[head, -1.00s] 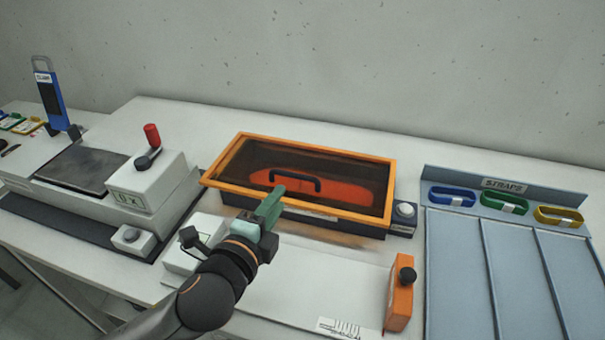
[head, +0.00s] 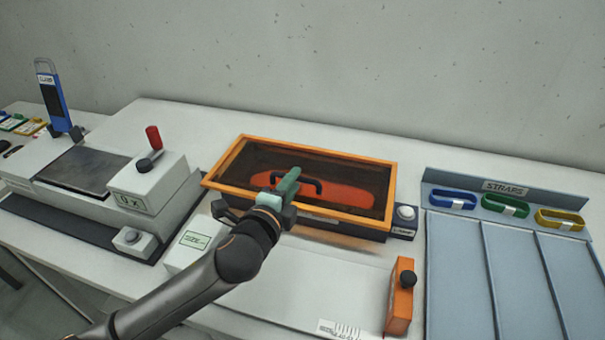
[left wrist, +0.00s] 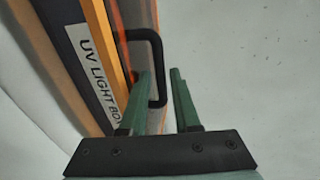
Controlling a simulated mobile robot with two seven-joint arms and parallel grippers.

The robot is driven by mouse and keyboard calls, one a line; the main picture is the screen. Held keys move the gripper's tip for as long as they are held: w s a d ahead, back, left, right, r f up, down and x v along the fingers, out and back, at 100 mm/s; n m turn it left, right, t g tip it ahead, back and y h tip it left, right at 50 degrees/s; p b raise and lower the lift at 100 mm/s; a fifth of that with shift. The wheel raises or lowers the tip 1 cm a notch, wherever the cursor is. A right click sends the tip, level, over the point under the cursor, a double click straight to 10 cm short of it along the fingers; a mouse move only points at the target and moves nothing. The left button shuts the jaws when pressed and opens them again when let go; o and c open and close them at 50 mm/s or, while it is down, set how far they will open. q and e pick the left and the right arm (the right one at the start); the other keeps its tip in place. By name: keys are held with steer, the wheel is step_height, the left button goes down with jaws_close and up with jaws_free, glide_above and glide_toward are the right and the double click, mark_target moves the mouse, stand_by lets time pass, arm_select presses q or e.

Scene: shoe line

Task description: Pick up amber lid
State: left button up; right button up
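The amber lid (head: 318,150) is a see-through brown panel with an orange frame. It lies on the dark UV light box (left wrist: 85,65), and a red-orange shape shows through it. Its black handle (head: 318,183) is partly hidden by my left gripper (head: 290,176), which is over the middle of the lid. In the left wrist view the two green fingers (left wrist: 162,75) are apart, and the long bar of the handle (left wrist: 158,62) appears between them. I cannot tell whether they touch it. My right gripper is not in view.
An orange block with a black knob (head: 400,295) stands front right. A button box (head: 403,220) sits beside the light box. A strap rack (head: 485,250) with blue, green and yellow straps is at right. A white machine with a red-topped lever (head: 150,185) stands left.

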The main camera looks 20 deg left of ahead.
arm_select(q)
jaws_close()
stand_by(1.2)
steer(key=shift+r, duration=0.1)
